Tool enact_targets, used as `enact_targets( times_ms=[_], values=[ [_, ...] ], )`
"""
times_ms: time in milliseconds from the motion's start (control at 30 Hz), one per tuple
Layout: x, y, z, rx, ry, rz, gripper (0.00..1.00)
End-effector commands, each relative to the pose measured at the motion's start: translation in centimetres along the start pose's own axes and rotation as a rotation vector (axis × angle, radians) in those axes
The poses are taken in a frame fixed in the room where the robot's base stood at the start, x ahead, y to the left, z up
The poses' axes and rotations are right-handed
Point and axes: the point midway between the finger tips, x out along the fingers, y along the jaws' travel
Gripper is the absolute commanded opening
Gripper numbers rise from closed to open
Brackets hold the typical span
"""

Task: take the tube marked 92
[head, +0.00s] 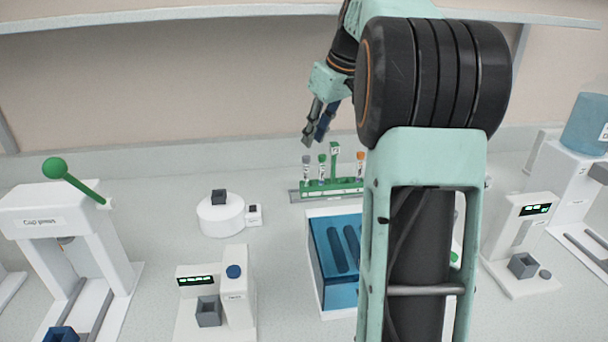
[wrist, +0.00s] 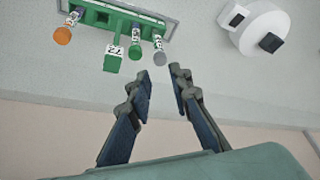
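A green tube rack (head: 345,185) stands at the back middle of the bench; it also shows at the top of the wrist view (wrist: 105,13). It holds a grey-capped tube (head: 306,167), a green-capped tube (head: 322,167) and an orange-capped tube (head: 360,164). In the wrist view the grey cap (wrist: 159,58), green cap (wrist: 135,52) and orange cap (wrist: 63,35) show. A green post with a number plate (wrist: 114,51) rises between green and orange; the tubes' own numbers are too small to read. My gripper (head: 314,138) is open and empty above the rack's grey-capped end, its fingers (wrist: 161,76) apart.
A white round device (head: 221,216) stands left of the rack. A blue slotted block (head: 335,262) in a white tray is in front of it. Several white machines stand left and right. My arm hides part of the bench to the right of the rack.

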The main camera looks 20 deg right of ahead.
Motion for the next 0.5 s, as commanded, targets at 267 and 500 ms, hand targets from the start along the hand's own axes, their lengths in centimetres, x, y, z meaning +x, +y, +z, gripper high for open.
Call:
enact_targets(
  times_ms=[267,500],
  values=[
    [2.8,0.0,0.0,0.000,0.000,0.000,0.19],
    [5.6,-0.2,0.4,0.000,-0.001,-0.002,0.19]
  ],
)
